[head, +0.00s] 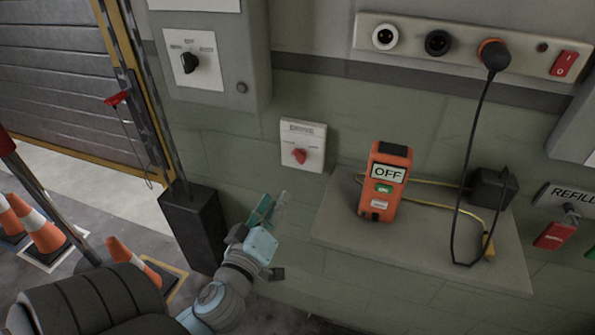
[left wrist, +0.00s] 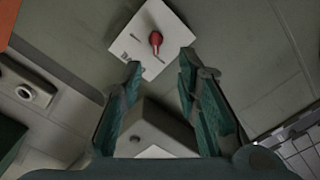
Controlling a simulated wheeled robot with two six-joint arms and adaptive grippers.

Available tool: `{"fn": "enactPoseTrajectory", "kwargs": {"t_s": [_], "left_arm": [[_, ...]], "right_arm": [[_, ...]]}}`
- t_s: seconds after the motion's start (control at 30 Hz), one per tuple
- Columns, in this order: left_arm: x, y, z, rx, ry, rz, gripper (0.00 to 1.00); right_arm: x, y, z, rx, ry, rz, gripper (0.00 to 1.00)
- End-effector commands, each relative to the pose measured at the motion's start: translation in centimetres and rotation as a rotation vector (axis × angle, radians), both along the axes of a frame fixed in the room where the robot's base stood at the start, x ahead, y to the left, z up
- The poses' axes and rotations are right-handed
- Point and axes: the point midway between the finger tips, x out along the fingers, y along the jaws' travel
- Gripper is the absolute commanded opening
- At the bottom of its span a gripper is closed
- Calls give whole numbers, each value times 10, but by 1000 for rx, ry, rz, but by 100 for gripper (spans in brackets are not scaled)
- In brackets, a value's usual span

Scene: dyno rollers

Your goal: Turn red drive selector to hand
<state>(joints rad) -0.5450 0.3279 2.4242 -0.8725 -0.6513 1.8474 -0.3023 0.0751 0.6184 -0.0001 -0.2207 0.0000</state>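The red drive selector (head: 299,156) is a small red knob on a white wall plate (head: 316,135), left of the shelf in the head view. My left gripper (head: 268,207) is below and left of the plate there, apart from it. In the left wrist view the red selector (left wrist: 156,40) lies beyond the gap between the fingertips of my left gripper (left wrist: 160,66). The fingers stand apart with nothing between them, and the plate (left wrist: 181,22) is partly behind them. The lettering on the plate is too small to read. My right gripper is not in view.
A shelf (head: 335,235) holds an orange device (head: 385,182) reading OFF, with a yellow cable. A black cable (head: 467,165) hangs from the socket panel (head: 460,42). A grey box with a black knob (head: 188,62) is upper left. Cones (head: 40,228) stand lower left.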

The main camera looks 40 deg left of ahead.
Motion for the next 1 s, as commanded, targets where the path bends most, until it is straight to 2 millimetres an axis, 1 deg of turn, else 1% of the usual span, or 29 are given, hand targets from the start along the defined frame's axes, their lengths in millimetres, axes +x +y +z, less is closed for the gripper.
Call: {"fn": "enactPoseTrajectory", "kwargs": {"t_s": [0.03, 0.07, 0.17, 0.4, 0.53, 0.6, 0.7, 0.97, 1.0], "left_arm": [[2, 1, 8, -10, -22, 1, 30], [6, 2, 11, -14, -28, 2, 30], [24, 9, 14, -13, -29, 2, 30], [91, 32, 14, -14, -27, 3, 30], [116, 41, 12, -16, -25, 3, 30], [125, 44, 11, -16, -25, 1, 30], [131, 46, 11, -16, -25, 1, 30], [134, 47, 10, -16, -24, 1, 30], [134, 47, 10, -16, -24, 1, 27]], "right_arm": [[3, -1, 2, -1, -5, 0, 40], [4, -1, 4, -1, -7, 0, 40], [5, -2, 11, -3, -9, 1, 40], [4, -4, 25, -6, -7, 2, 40], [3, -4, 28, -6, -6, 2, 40], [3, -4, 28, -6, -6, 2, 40], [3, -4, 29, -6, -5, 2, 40], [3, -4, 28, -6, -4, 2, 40], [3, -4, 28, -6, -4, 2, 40]]}}
